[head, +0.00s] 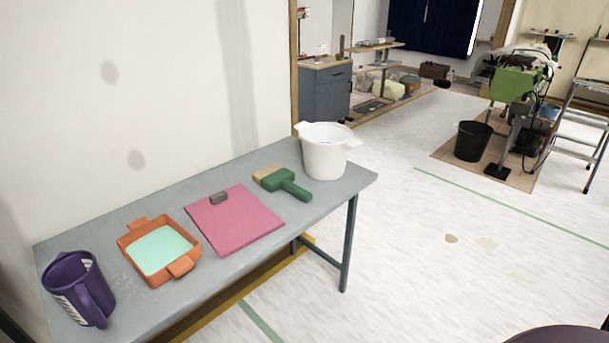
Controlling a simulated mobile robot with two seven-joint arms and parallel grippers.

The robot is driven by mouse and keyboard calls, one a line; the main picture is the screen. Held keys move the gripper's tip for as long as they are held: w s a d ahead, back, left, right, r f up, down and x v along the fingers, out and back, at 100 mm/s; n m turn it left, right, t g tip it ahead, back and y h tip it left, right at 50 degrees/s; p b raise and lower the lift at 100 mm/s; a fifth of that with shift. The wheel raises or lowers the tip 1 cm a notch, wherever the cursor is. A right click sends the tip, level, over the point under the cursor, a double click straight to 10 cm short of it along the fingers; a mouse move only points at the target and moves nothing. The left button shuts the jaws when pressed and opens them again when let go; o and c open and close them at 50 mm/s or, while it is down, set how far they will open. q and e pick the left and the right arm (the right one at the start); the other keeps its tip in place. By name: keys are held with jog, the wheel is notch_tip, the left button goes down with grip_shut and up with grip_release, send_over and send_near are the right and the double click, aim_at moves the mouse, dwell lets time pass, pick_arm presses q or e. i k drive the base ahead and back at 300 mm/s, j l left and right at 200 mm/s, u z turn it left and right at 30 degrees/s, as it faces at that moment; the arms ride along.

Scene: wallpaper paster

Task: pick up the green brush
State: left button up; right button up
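The green brush (281,182) lies on the grey table (222,269) in the head view, toward the table's right end. Its pale bristles point to the upper left and its green handle points to the lower right. It lies between a pink board and a white bucket, apart from the bucket. Neither of my grippers shows in this view.
The white bucket (325,158) stands at the table's right end. A wall runs behind the table; open floor (420,255) lies right.

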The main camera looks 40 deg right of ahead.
aim_at(274, 177)
jog(key=z, duration=0.9)
